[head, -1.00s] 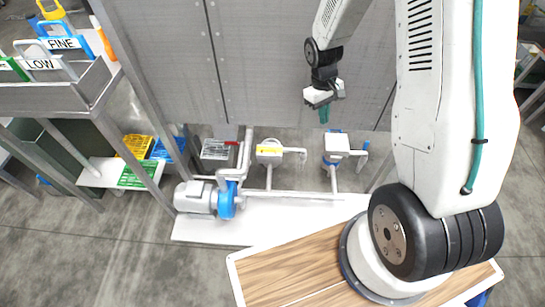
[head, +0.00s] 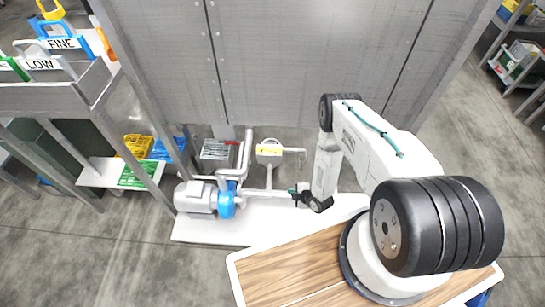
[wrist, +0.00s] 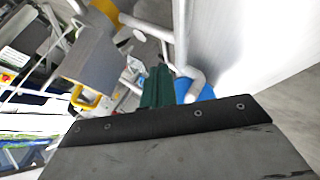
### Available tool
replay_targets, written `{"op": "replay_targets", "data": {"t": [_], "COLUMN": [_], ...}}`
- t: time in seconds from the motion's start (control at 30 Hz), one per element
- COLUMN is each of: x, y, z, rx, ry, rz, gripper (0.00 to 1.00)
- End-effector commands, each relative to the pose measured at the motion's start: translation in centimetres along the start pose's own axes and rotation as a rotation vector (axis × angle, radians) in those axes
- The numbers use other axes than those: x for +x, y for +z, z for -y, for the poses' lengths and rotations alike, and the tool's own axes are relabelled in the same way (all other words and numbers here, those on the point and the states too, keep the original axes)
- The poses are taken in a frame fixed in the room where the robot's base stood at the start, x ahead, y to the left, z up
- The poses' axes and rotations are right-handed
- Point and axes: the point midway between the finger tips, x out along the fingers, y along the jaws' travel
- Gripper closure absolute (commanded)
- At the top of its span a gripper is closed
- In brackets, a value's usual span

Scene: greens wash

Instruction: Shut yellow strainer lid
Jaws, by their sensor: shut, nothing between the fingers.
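The yellow strainer (head: 269,151) is a small pale box with a yellow band, on a pipe at the foot of the grey panel. Whether its lid is fully down cannot be made out in the head view. In the wrist view a grey plate (wrist: 98,62) stands tilted at upper left with a yellow loop (wrist: 88,101) below it; I cannot tell for sure that this is the lid. My gripper (head: 293,192) is low, below and right of the yellow strainer and apart from it. Its green fingers (wrist: 157,88) are shut and empty.
A pump with a blue housing (head: 227,200) and white pipes stands left of my gripper. A grey grid unit (head: 216,150) is left of the yellow strainer. The tall grey panel (head: 275,60) rises behind. A rack (head: 50,95) stands at the left.

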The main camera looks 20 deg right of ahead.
Motion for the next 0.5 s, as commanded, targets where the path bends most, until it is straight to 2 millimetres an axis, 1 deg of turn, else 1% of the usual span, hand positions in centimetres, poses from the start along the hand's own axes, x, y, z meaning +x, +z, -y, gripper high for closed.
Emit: {"op": "replay_targets", "data": {"t": [0.03,0.07,0.1,0.17,0.2,0.3,0.4,0.5], "x": [0.2,0.2,0.0,-0.5,-0.9,-2.1,-3.1,-3.2], "y": [-0.8,-1.3,-2.1,-3.0,-3.6,-4.7,-5.2,-5.5], "z": [0.8,0.4,-0.4,-2.1,-3.3,-5.8,-7.2,-7.9], "rx": [-0.075,-0.127,-0.194,-0.285,-0.339,-0.446,-0.514,-0.550], "ry": [0.099,0.168,0.261,0.394,0.475,0.635,0.729,0.760], "rz": [-0.055,-0.087,-0.122,-0.159,-0.175,-0.191,-0.185,-0.176], "gripper": [1.00,1.00,1.00,1.00,1.00,1.00,1.00,1.00]}}
